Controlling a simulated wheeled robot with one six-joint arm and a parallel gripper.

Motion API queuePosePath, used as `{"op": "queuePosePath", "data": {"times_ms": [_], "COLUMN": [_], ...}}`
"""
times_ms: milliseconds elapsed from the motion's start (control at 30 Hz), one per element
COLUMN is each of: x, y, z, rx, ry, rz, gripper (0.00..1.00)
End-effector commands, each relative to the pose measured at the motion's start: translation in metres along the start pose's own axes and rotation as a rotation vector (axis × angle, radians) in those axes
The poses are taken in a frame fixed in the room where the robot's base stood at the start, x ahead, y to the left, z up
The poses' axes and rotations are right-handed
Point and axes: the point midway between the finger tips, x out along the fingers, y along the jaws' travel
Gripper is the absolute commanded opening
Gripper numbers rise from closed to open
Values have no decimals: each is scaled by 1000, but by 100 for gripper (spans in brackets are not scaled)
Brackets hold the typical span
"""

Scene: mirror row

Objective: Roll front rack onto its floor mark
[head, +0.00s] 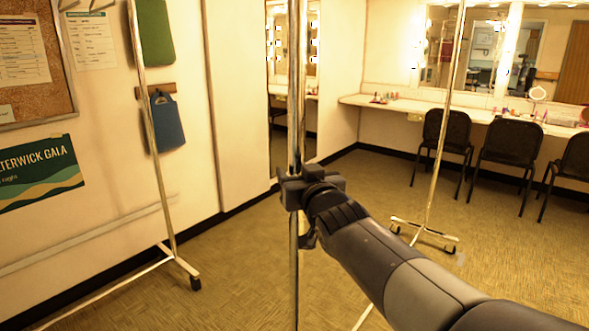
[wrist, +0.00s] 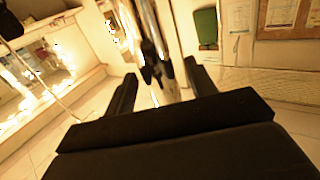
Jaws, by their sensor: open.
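A chrome rack upright (head: 297,90) stands close in front of me in the head view, running from top to bottom. My gripper (head: 300,187) is at this upright, about mid-picture, and hides a short piece of it. In the wrist view my gripper (wrist: 162,88) has its two dark fingers apart, with shiny metal upright (wrist: 152,25) showing between them. I cannot tell whether either finger touches it. More chrome rack posts stand at left (head: 150,110) and right (head: 444,130), with casters at their feet. Which posts belong to the front rack is unclear. I see no floor mark.
A tall mirror (head: 283,125) is behind the upright. Black chairs (head: 510,142) line a lit makeup counter (head: 480,112) at back right.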

Motion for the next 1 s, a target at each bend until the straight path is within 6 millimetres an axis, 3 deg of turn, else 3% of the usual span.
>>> {"op": "queuePosePath", "data": {"times_ms": [200,400,600,1000], "x": [-40,-65,-76,-76], "y": [0,0,0,0], "z": [-2,-2,0,0], "rx": [0,-1,-2,-1], "ry": [2,1,0,0], "rz": [1,1,0,0], "gripper": [53,53,53,53]}}
